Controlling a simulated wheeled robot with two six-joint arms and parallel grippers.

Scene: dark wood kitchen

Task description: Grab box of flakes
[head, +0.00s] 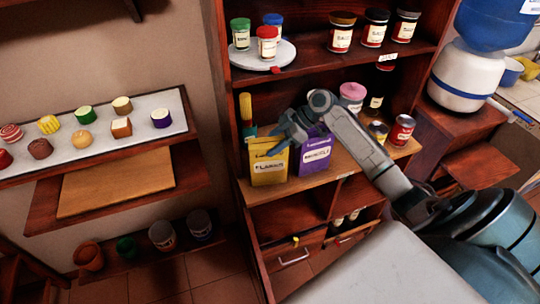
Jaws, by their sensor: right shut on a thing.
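A yellow box of flakes (268,168) stands upright on the middle shelf of the wooden cabinet, at its left. My right gripper (279,142) reaches in from the right and is shut on the upper right part of the box. The gripper covers part of the box's top edge. The box still looks to be on the shelf or very close to it. My left gripper is not in view.
A purple box (315,153) stands close at the right of the yellow one. Cans (402,130) stand further right on the shelf. Jars (341,32) and a white turntable (262,55) are on the shelf above. Drawers (294,256) are below.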

